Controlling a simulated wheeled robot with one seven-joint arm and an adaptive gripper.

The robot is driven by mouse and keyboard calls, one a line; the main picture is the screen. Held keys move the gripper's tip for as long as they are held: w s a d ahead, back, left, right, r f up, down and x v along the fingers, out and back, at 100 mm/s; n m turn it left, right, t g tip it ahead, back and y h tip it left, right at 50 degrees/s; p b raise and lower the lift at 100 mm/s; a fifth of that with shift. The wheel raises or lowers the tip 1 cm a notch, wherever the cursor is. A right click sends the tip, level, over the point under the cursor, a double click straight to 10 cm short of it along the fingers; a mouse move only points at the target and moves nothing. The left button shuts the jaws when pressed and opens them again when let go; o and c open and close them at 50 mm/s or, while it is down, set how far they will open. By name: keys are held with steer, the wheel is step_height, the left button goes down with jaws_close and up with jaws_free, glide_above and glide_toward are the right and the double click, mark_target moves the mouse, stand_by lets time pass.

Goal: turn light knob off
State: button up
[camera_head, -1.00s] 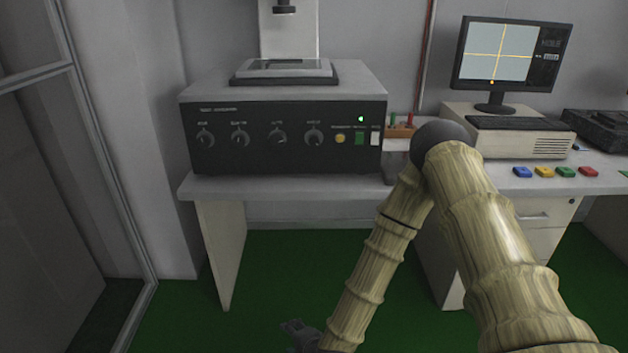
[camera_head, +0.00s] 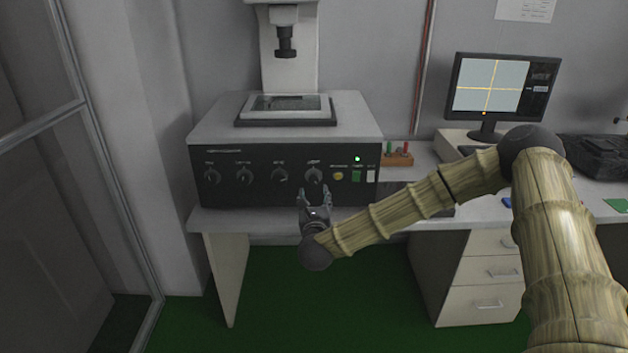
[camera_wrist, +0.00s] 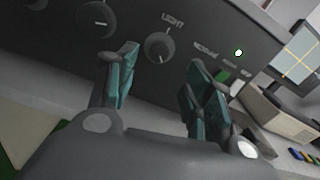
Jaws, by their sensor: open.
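The light knob (camera_head: 313,175) is the rightmost of the row of round knobs on the dark front panel (camera_head: 228,187). In the wrist view the light knob (camera_wrist: 158,47) sits under the label LIGHT, with a pale pointer mark on its face. My gripper (camera_head: 315,196) is open, just in front of and slightly below this knob. In the wrist view its two teal-padded fingers (camera_wrist: 162,88) stand apart, with the knob showing beyond the gap between them. The fingers appear not to touch the knob.
Several other knobs (camera_head: 244,175) lie to the left. A yellow button (camera_head: 338,176), a green switch (camera_head: 356,176) and a white switch (camera_head: 371,176) are to the right. A lit green lamp (camera_head: 358,159) is above them. A monitor (camera_head: 492,88) stands at right.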

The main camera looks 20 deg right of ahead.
mark_target(314, 181)
steer(key=p+x, duration=0.1)
steer(key=x, duration=0.8)
steer(key=shift+f+p, duration=0.1)
steer(key=shift+p, duration=0.2)
steer(key=c, duration=1)
